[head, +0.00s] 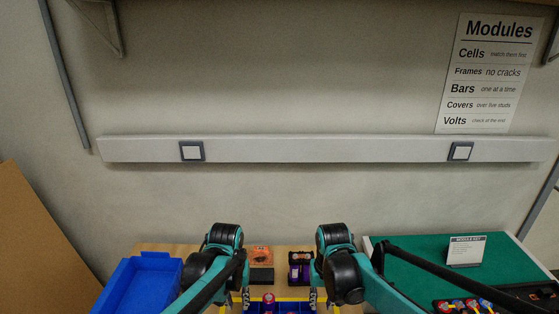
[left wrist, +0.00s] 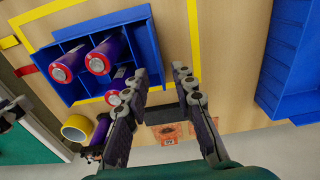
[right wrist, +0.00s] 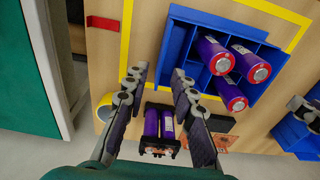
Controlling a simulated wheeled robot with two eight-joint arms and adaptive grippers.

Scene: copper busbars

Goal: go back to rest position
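My left gripper (head: 245,300) is at the bottom of the head view; in the left wrist view (left wrist: 164,70) its fingers are apart with nothing between them. My right gripper (head: 315,298) is to its right; in the right wrist view (right wrist: 157,70) its fingers are also apart and empty. Both are above the work table near the blue divided tray (right wrist: 181,42), which holds three purple cells (right wrist: 217,55). A black frame with two purple cells (right wrist: 158,125) stands near my right gripper and shows in the head view (head: 300,270). I cannot make out any copper busbar.
A blue bin (head: 150,280) stands at the left. A green mat (head: 420,250) at the right bears a small sign (head: 466,251) and several coloured-handled items (head: 458,305). An orange-brown piece (head: 262,254), a dark block (head: 262,275) and a yellow roll (left wrist: 76,128) lie near the tray.

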